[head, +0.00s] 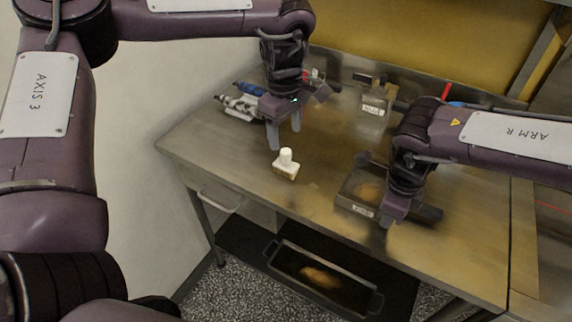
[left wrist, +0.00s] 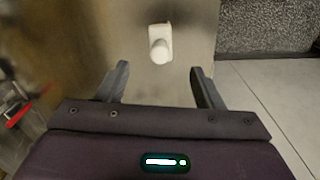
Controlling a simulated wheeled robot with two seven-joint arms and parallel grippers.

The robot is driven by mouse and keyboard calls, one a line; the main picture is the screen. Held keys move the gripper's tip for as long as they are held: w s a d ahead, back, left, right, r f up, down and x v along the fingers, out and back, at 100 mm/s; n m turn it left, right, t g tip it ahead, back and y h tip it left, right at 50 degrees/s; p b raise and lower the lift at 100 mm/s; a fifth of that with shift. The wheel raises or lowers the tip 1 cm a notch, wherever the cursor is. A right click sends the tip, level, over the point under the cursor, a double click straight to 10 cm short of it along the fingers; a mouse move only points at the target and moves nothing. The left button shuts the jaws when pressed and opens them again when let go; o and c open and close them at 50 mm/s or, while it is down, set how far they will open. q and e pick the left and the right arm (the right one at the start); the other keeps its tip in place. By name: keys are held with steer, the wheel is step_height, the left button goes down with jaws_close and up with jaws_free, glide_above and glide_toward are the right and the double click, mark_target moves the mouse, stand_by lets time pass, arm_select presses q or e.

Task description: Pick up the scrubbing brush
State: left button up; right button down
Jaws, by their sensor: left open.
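The scrubbing brush (head: 286,165) is a small block with a white top and an upright white knob, standing on the steel table (head: 240,160) near its front left edge. It also shows in the left wrist view (left wrist: 160,44), beyond the fingertips. My left gripper (head: 284,145) is open and empty, above and just behind the brush, with its fingers pointing down. In the left wrist view its two fingers (left wrist: 158,82) stand apart, with the brush lying ahead between their lines. My right gripper (head: 388,222) is low over the table at the right; its fingers are hard to make out.
A labelled metal tray (head: 356,208) with brown contents sits beside my right gripper. Another labelled box (head: 374,108) stands at the back. Bottles (head: 240,104) lie at the back left. A dark tray (head: 320,277) is on the lower shelf. Table around the brush is clear.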

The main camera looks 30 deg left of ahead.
mark_target(286, 151)
arm_select(q)
step_height(286, 151, down, 10)
steer(key=shift+w+r, duration=0.1)
steer(key=shift+r, duration=0.15)
steer(key=c, duration=1.2)
step_height(286, 151, up, 10)
steer(key=shift+r, duration=0.1)
steer(key=o, duration=0.5)
steer(key=c, duration=0.3)
